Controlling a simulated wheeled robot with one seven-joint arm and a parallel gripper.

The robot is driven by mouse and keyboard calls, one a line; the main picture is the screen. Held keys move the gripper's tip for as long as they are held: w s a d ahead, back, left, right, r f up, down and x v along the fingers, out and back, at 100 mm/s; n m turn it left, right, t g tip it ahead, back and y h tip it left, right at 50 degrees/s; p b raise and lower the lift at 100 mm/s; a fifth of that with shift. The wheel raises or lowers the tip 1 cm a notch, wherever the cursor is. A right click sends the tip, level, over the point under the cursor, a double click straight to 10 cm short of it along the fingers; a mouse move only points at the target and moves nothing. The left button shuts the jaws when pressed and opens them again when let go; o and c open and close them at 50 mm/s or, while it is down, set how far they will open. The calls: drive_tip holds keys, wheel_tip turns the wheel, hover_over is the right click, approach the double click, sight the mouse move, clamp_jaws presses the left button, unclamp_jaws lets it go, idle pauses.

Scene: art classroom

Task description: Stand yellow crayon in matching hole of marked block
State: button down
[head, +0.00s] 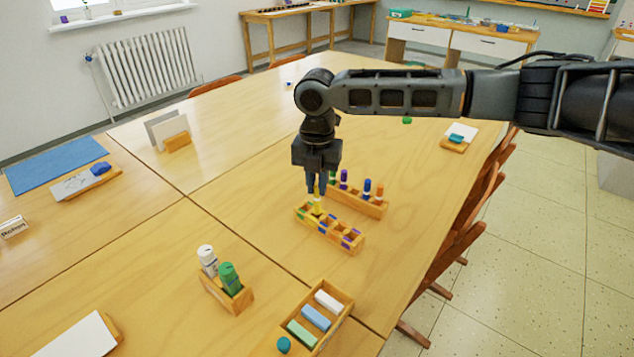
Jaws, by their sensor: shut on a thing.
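The yellow crayon (317,206) is upright between the fingers of my gripper (317,190), which points straight down and is shut on it. The crayon's lower end is over or in the left end of a wooden block (357,249) with several square holes and coloured marks. I cannot tell whether the crayon's foot is inside a hole or just above it. Blue and purple marks show on the block; its holes toward the right end look empty. The gripper hides part of the crayon's top.
Just behind the block, a wooden rack (371,209) holds several upright crayons, close to my gripper. In front are a holder (237,302) with white and green bottles and a tray (340,294) of coloured bars. Open tabletop lies left of the block; the table edge is right.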

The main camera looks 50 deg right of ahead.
drive_tip(key=shift+f, duration=1.4)
idle(2.4)
drive_tip(key=c, duration=1)
unclamp_jaws()
drive_tip(key=shift+o, duration=1.1)
drive_tip(key=shift+r+p, duration=2.6)
drive_tip(key=shift+r, duration=0.4)
drive_tip(key=shift+a, duration=0.1)
